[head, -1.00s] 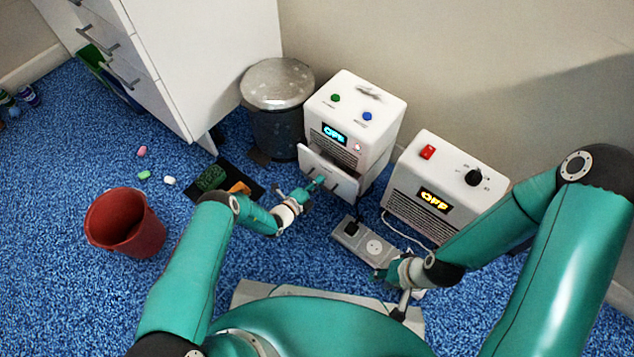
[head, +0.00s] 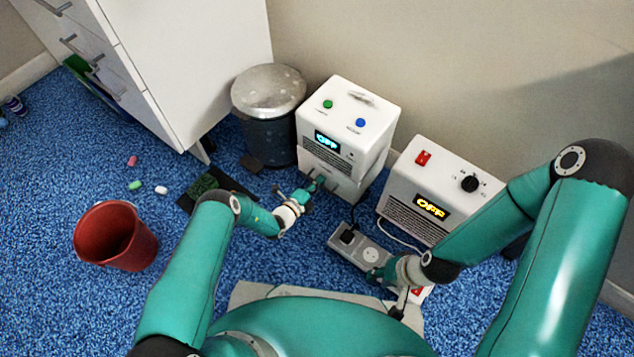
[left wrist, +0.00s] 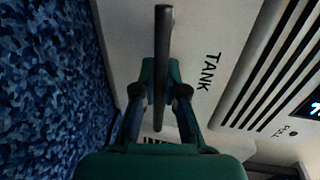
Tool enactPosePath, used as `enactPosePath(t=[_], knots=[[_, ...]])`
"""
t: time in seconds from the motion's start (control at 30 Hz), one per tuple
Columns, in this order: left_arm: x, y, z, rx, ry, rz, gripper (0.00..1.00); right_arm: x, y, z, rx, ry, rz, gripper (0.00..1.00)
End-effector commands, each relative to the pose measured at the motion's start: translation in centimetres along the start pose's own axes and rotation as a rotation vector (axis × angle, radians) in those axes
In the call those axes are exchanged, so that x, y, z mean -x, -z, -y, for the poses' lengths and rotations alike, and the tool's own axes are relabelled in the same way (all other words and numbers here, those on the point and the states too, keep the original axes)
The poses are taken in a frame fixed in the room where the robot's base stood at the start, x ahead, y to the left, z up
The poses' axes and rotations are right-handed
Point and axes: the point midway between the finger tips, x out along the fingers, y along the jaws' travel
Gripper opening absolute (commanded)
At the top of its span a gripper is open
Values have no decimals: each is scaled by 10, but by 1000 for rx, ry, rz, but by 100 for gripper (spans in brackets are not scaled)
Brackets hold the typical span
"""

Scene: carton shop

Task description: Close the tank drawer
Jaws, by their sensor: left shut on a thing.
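The tank drawer (head: 341,187) is the lower white front of the white machine (head: 345,125) with green and blue buttons and an OFF display. In the head view its front sits about flush under the body, with no clear gap. The left wrist view shows its white face with the word TANK (left wrist: 209,72) and a dark bar handle (left wrist: 163,45). My left gripper (head: 312,184) is shut on this handle, one finger on each side in the left wrist view (left wrist: 161,100). My right gripper (head: 374,277) is low beside the power strip; its fingers are too small to judge.
A second white box (head: 430,190) with red switch and black knob stands to the right. The power strip (head: 345,249) lies in front. A lidded bin (head: 270,130) and white cabinet (head: 190,70) stand left. A red bucket (head: 117,240) stands on blue carpet.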

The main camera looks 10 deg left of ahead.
Motion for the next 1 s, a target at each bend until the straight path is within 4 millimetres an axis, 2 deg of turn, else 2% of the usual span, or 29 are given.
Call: enactPosePath(t=[0.03,0.17,0.2,0.5,0.67,0.83,1.0], knots=[[-1,0,-2,0,-5,1,14,-1,0,0,0,0,0,34],[-2,1,-1,0,-4,-1,36,-1,0,0,0,0,0,34],[-2,1,-1,-1,-3,-2,37,0,0,0,0,0,0,34],[-2,2,0,-1,-1,-4,37,0,0,0,0,0,0,34],[7,2,0,0,-1,-5,37,0,0,0,0,0,0,34],[30,1,0,2,-3,-4,37,0,0,0,0,0,0,34],[63,1,-1,3,-4,-2,37,0,0,0,0,0,0,34]])
